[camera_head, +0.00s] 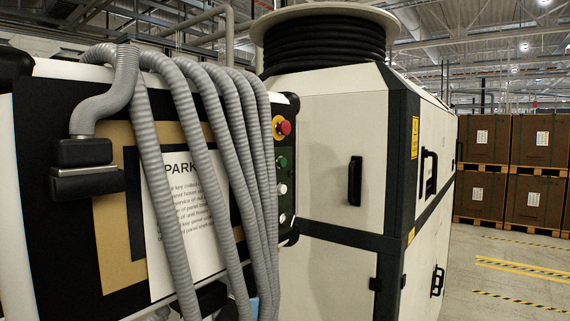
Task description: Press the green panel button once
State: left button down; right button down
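The green button (282,161) sits on a narrow dark control strip (285,215) at the right edge of the near machine. A red mushroom button (284,127) on a yellow collar is above it, and a white button (282,188) is below it. Grey corrugated hoses (205,130) hang over the machine's front just left of the strip, and the nearest one passes close to the buttons. The green button's face is visible, seen at an angle. I see neither of my grippers in this view.
A printed sign (185,215) is partly behind the hoses. A white cabinet (335,140) with black handles and a black hose reel (325,45) on top stands right behind the strip. Brown boxes (487,138) on pallets stand far right. The floor (500,262) there is clear.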

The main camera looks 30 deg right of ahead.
aim_at(283, 162)
jog(key=i+j, duration=0.65)
jog(key=j, duration=0.15)
jog(key=z, duration=1.7)
